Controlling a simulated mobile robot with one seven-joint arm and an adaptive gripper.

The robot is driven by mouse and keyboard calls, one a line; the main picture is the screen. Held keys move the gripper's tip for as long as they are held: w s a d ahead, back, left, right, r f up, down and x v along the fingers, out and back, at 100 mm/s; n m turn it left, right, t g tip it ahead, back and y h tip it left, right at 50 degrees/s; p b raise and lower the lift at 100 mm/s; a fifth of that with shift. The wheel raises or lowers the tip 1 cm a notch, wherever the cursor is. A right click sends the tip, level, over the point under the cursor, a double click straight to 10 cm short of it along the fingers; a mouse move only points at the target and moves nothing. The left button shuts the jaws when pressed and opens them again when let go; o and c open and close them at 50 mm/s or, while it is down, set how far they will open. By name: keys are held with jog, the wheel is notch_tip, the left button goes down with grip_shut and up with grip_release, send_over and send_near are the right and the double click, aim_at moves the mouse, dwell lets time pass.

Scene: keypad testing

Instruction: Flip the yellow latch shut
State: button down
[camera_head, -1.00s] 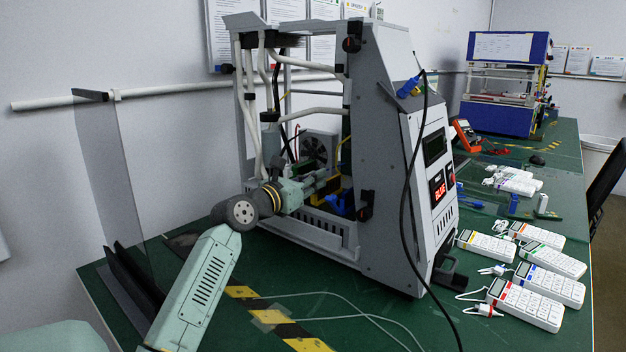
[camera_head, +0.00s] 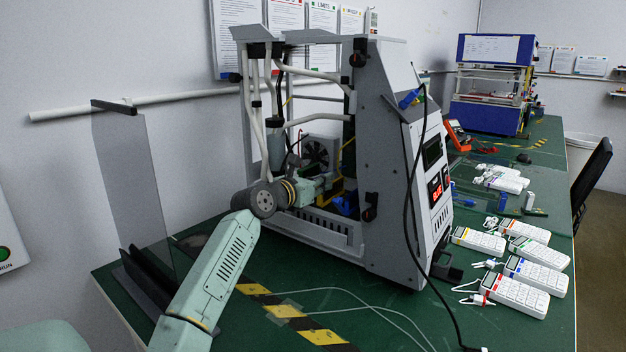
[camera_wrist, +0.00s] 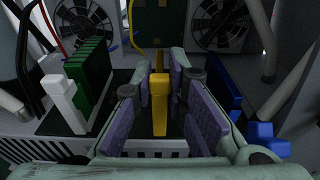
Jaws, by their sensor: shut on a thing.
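The yellow latch (camera_wrist: 160,104) stands upright in the middle of the wrist view, between the purple pads of my gripper (camera_wrist: 160,90). The pads are closed around it; its lower end is in front of a slotted grey rail. In the head view my gripper (camera_head: 322,187) reaches into the open side of the grey machine (camera_head: 385,225). My wrist and the machine frame hide most of the latch there.
A white latch (camera_wrist: 62,98) beside green boards (camera_wrist: 90,80) is to the left of my gripper. A blue latch (camera_wrist: 264,138) is close on the right. Fans (camera_wrist: 222,25) and pipes surround the space. Several white keypads (camera_head: 515,292) lie on the green table outside.

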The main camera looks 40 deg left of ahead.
dwell(0.3)
jog(key=c, duration=1.6)
grip_release()
jog(key=shift+o, duration=0.2)
jog(key=shift+s, duration=0.1)
jog(key=s+d+r, duration=0.1)
jog(key=s+d, duration=0.1)
jog(key=s, duration=0.9)
jog(key=shift+s+r, duration=0.25)
jog(key=shift+r, duration=0.05)
jog(key=shift+s+f, duration=0.1)
